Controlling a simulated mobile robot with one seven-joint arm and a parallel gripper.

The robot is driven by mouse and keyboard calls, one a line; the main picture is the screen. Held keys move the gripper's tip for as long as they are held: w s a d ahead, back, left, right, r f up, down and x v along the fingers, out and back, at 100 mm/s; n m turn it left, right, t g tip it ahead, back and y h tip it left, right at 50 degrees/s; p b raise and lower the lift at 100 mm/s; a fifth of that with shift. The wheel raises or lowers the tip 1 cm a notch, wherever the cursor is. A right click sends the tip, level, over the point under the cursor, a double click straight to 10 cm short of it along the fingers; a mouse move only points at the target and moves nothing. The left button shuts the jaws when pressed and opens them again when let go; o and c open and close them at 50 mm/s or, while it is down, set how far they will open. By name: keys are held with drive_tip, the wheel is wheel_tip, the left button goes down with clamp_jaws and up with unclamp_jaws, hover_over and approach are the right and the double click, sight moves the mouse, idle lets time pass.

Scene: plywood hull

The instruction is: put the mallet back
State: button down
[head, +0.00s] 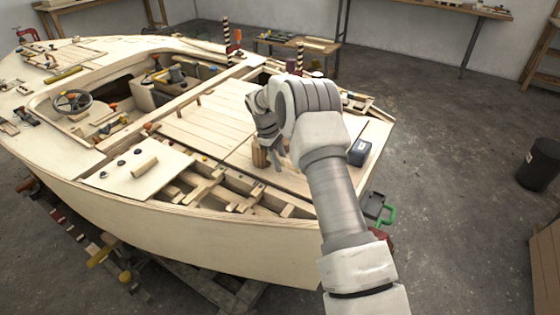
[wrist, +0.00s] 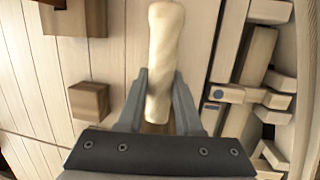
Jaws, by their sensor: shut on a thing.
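My gripper (head: 277,165) is over the planked deck at the near right part of the hull. In the wrist view my gripper (wrist: 158,98) is shut on a pale, rounded wooden piece, which I take to be the mallet (wrist: 165,45). The piece lies lengthwise between the two dark fingers and reaches past their tips.
Brown wooden blocks (wrist: 88,100) stand on the deck planks left of the gripper. Open framing with pale timbers (wrist: 230,93) lies to its right. A loose pale panel (head: 125,180) lies farther left.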

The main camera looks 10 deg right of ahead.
drive_tip(key=c, duration=0.5)
unclamp_jaws()
drive_tip(key=shift+f, duration=0.1)
drive_tip(key=p+v, duration=0.2)
drive_tip(key=v, duration=1.5)
drive_tip(key=shift+r, duration=0.3)
